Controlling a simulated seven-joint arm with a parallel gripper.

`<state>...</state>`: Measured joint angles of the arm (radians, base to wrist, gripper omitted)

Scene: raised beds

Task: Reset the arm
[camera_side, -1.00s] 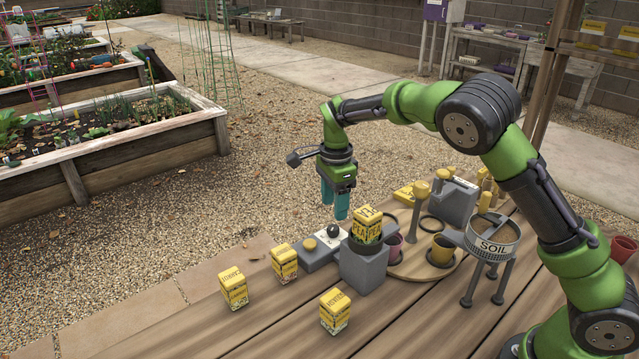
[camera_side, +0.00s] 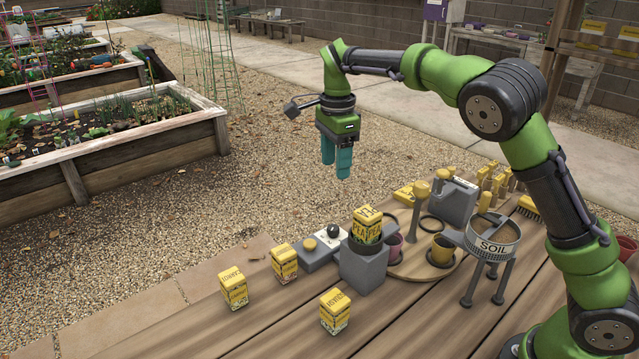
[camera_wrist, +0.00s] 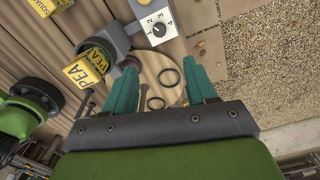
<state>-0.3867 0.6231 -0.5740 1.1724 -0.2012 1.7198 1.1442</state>
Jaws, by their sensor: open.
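My gripper (camera_side: 336,172) hangs in the air above the far edge of the wooden table, fingers pointing down, open and empty. It is well above and a little left of the grey block that holds the yellow pea packet (camera_side: 366,225). In the wrist view my gripper's two teal fingers (camera_wrist: 163,88) are apart with nothing between them. Beyond them lie the round wooden board (camera_wrist: 160,68) and black rings. My green arm reaches in from the right.
Three yellow seed packets stand at the table's front left: carrot (camera_side: 233,289), another (camera_side: 284,262), and squash (camera_side: 335,311). A grey dial box (camera_side: 320,248) sits behind. The soil sieve (camera_side: 492,238) stands on legs at right. Space around my gripper is clear.

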